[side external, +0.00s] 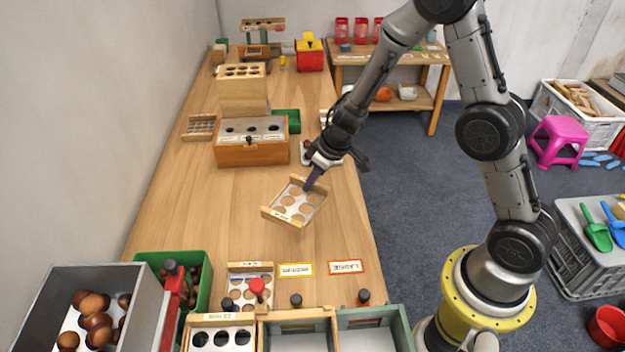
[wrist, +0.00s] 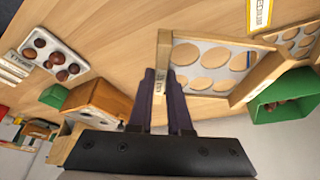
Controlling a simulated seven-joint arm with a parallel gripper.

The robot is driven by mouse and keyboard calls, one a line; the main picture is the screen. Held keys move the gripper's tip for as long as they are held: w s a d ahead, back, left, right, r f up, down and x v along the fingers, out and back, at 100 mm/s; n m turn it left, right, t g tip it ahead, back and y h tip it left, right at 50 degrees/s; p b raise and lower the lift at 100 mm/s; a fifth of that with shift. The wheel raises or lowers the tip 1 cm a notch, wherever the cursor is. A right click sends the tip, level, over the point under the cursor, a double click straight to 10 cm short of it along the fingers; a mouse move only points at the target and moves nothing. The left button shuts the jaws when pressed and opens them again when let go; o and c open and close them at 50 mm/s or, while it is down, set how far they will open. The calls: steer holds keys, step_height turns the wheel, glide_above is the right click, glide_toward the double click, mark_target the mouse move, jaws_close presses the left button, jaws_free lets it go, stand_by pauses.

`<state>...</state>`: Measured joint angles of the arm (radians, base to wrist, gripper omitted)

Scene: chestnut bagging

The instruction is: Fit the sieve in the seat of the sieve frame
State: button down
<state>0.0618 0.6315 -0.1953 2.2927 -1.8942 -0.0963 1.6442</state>
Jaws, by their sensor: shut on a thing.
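The sieve (side external: 284,219) is a square wooden rim around a pale plate with several large round holes. My gripper (side external: 309,184) is shut on the far side of its rim and holds it over the middle of the table. In the wrist view the sieve (wrist: 163,50) is at the upper centre, its near rim between the fingers of my gripper (wrist: 168,80); table wood shows through the holes. I cannot tell the sieve's height for sure. A pale wooden frame (side external: 190,343) around a panel with dark holes stands at the front; whether it is the sieve frame is unclear.
Another sieve (side external: 236,267) lies at the front beside a green bin (side external: 207,262) with chestnuts. Green-edged compartments (side external: 402,325) stand at the front right. A wooden box (side external: 252,154) and a taller block (side external: 243,92) stand behind. The table around the held sieve is clear.

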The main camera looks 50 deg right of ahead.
mark_target(320, 197)
steer(key=shift+s+a+r+m, duration=0.15)
steer(key=shift+s+m, duration=0.2)
steer(key=shift+s, duration=0.25)
steer(key=shift+s+a+f+m, duration=0.1)
steer(key=shift+s+m, duration=0.25)
steer(key=shift+s, duration=0.25)
steer(key=shift+s+a+m+h, duration=0.1)
steer(key=shift+s+m+h, duration=0.4)
steer(key=shift+s, duration=0.6)
steer(key=s+a+r+n+y, duration=0.15)
steer(key=a+r+n, duration=0.25)
steer(key=a+r, duration=1.1)
steer(key=s+a+f+n+g+y, duration=0.15)
steer(key=s+a+n, duration=0.35)
steer(key=s+a, duration=0.9)
step_height(320, 197, down, 7)
steer(key=s+d, duration=0.1)
steer(key=shift+s+d+r, duration=0.2)
steer(key=shift+s+d, duration=0.15)
